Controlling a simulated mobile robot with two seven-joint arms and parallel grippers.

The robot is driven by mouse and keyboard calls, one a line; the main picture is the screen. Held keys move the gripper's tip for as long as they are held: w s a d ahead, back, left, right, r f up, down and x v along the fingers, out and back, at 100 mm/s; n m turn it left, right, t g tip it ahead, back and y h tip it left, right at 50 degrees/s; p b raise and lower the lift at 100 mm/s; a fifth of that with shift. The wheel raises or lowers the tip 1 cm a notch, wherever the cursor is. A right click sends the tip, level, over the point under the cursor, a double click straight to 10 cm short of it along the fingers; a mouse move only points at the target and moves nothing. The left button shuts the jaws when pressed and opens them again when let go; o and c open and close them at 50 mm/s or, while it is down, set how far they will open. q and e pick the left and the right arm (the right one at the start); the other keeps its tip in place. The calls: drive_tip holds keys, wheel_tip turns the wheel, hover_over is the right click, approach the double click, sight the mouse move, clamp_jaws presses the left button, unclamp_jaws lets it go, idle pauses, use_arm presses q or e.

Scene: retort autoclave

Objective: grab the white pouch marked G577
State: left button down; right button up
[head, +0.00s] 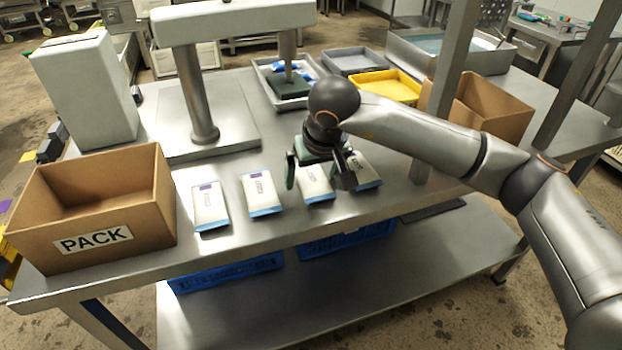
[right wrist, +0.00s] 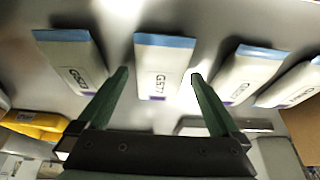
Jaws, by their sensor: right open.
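The white pouch marked G577 (right wrist: 163,68) has a blue end band and lies flat, in the middle of the right wrist view. In the head view it appears to be the third pouch from the left (head: 316,186), its far end partly hidden by my gripper. My right gripper (head: 319,181) is open and empty over this pouch. In the right wrist view its two green fingers (right wrist: 159,76) point to either side of the pouch, and I see no contact. My left gripper is not in view.
Similar pouches lie either side: one close to the right (head: 366,173), two to the left (head: 261,193) (head: 210,207). A cardboard box marked PACK (head: 92,240) stands at the left. A metal press post (head: 202,90), grey trays and a yellow tray (head: 388,86) stand behind.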

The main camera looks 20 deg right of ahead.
drive_tip(key=c, duration=1.4)
drive_tip(key=shift+o, duration=0.2)
drive_tip(key=shift+r, duration=0.15)
